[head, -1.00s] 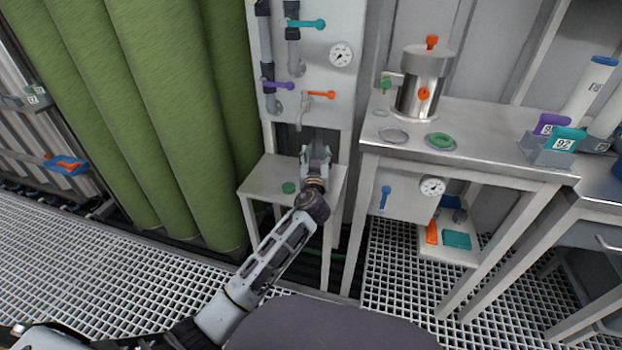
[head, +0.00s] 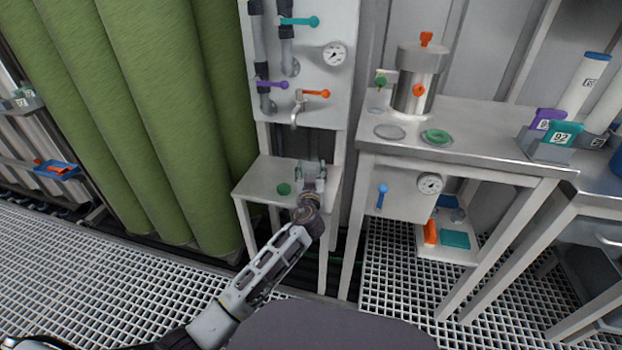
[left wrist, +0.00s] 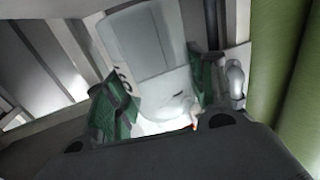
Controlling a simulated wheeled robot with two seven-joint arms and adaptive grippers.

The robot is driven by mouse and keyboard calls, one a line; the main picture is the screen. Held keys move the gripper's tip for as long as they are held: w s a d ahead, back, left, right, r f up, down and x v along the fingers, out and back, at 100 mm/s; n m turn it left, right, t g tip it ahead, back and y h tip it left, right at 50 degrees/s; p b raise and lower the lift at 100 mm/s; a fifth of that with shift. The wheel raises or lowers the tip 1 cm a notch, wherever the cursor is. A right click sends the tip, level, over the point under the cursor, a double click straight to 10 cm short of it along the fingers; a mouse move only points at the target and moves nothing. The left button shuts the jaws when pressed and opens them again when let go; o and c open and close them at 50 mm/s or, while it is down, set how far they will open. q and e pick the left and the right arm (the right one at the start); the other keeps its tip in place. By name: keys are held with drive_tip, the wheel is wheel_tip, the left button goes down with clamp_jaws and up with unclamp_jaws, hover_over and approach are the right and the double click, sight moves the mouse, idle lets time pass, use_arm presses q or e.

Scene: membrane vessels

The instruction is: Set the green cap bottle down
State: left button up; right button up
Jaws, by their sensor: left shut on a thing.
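My left gripper (head: 311,170) is over the small metal table (head: 258,183) below the tap panel. In the left wrist view, my left gripper (left wrist: 162,95) has its green-padded fingers on both sides of a pale bottle (left wrist: 145,45) with dark print. It is shut on this bottle. In the head view the bottle is mostly hidden by the gripper, and I cannot tell if its base touches the tabletop. A round green cap (head: 284,188) lies on the small table, just left of the gripper. My right gripper is not in view.
A panel (head: 345,85) with a tap (head: 299,108) and coloured valve handles stands behind the gripper. Tall green membrane rolls (head: 160,120) are to the left. A higher bench (head: 480,130) with a steel vessel (head: 418,80) is on the right. The table's left part is clear.

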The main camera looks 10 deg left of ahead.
use_arm(q)
wheel_tip(320, 180, down, 2)
drive_tip(key=shift+f+b, duration=0.1)
drive_tip(key=shift+b, duration=0.2)
drive_tip(key=shift+f, duration=0.15)
drive_tip(key=o, duration=1)
drive_tip(key=shift+r, duration=0.25)
